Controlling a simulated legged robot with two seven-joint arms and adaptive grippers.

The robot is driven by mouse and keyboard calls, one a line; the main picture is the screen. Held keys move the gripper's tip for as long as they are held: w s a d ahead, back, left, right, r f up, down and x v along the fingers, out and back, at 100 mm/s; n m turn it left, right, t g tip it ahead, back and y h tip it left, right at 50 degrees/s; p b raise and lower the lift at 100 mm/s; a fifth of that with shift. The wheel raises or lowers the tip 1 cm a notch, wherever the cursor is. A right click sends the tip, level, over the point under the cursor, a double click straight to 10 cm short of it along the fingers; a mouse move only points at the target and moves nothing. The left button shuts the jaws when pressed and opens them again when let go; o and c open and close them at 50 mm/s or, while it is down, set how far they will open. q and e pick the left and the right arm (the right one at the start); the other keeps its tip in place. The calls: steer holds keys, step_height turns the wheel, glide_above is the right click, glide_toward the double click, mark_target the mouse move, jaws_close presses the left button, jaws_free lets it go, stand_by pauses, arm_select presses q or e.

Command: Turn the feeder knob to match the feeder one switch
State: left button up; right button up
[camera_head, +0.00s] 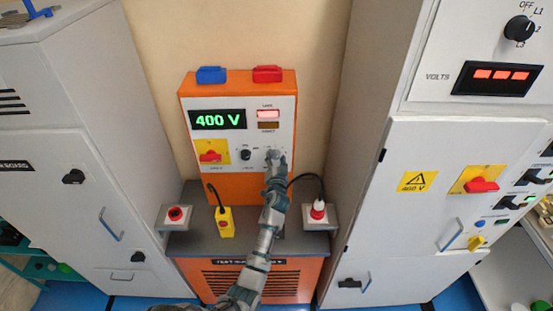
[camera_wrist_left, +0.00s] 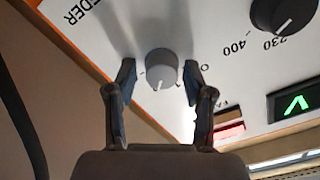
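The feeder knob (camera_wrist_left: 161,66) is a small grey round knob with a white pointer line, on the white front panel of the orange test unit. Upside-down lettering ending in "EEDER" shows beside it in the left wrist view. My left gripper (camera_wrist_left: 158,78) is open, one finger on each side of the knob, with a small gap on both sides. In the head view my left gripper (camera_head: 274,158) covers most of the knob. My right gripper is not in view. I cannot tell which switch is feeder one; several black switches (camera_head: 530,177) sit at the right edge.
A black voltage knob (camera_head: 246,155) is left of my gripper, below the green "400 V" display (camera_head: 218,119). A red switch (camera_head: 210,156) sits farther left. Grey cabinets flank the unit.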

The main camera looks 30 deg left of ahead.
arm_select(q)
steer(key=shift+a, duration=0.15)
jaws_close()
steer(key=shift+f, duration=0.1)
steer(key=shift+f+n+b, duration=0.1)
steer(key=shift+n+b, duration=0.6)
steer(key=shift+b, duration=0.05)
steer(key=shift+n+b, duration=0.95)
steer(key=shift+n, duration=0.25)
steer(key=shift+n+b, duration=0.6)
steer(key=shift+n, duration=0.5)
steer(key=shift+n+b, duration=0.4)
steer(key=shift+n, duration=1)
